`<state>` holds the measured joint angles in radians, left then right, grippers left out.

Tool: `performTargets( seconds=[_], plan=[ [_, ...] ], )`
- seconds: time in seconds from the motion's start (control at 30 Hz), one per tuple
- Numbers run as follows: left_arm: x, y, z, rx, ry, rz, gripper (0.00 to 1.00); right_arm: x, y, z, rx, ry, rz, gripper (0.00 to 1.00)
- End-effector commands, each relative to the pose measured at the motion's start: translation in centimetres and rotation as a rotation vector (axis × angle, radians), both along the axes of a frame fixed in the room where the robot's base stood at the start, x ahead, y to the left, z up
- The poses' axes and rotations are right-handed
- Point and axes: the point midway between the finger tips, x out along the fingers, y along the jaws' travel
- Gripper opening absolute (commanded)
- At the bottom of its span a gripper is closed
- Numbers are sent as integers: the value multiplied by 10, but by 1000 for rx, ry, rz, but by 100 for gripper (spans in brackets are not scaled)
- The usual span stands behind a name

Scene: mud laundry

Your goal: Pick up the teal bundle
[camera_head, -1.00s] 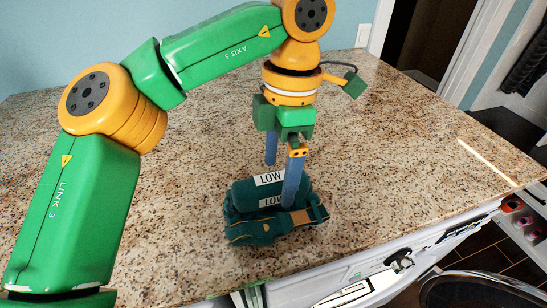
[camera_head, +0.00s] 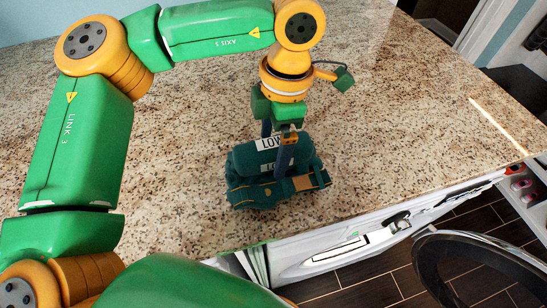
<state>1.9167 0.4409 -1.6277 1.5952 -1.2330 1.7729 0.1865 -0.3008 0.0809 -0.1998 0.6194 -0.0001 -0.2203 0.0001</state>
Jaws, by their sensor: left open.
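The teal bundle (camera_head: 250,190) lies on the speckled countertop near its front edge. It is a rolled dark teal cloth with straps and white labels reading "LOW". My left gripper (camera_head: 275,163) points down over the bundle with its fingers apart. One blue finger comes down in front of the roll and covers part of a label. The other finger is on the far side, its lower end hidden behind the bundle. I cannot tell whether the fingers touch the cloth. My right gripper is not in view.
The granite countertop (camera_head: 400,120) is clear around the bundle. Below its front edge is a white front-loading machine (camera_head: 350,240) with its round door (camera_head: 480,270) swung open at the lower right. Shelves with small items (camera_head: 520,185) stand at the right.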

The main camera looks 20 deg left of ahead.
Motion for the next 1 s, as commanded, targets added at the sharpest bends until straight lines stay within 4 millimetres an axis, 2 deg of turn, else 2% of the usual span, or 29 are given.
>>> performTargets(
  seconds=[0.7, 0.73, 0.77, 1.0],
  plan=[
    [0, 0, -5, -1, -1, 0, 98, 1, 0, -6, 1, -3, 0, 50],
    [0, 0, -5, -1, -1, 0, 95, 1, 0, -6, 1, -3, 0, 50],
    [0, 0, -5, -1, -1, 0, 87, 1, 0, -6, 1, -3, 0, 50],
    [0, 0, -5, 0, 0, 0, 22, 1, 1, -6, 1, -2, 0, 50]
  ],
)
